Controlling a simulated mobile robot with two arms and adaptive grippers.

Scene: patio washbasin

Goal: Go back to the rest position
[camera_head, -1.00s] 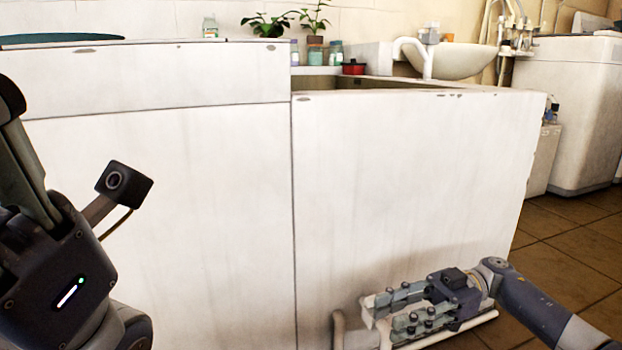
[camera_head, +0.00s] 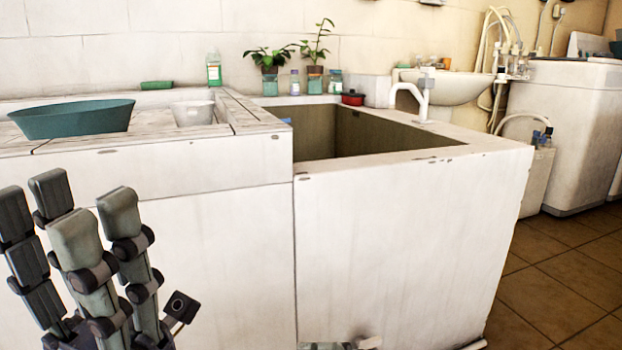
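My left gripper (camera_head: 68,215) is at the lower left of the head view. Its dark grey jointed fingers point up in front of the white cabinet front. The fingers stand apart with nothing visible between them, so it looks open and empty. My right gripper cannot be made out; only small unclear pieces show at the bottom edge below the basin.
A teal bowl (camera_head: 75,118) and a white cup (camera_head: 193,112) stand on the white counter. The sunken basin (camera_head: 370,137) has a white tap (camera_head: 412,98). Potted plants, jars and a red pot (camera_head: 352,98) line the back. Tiled floor (camera_head: 560,285) is clear at right.

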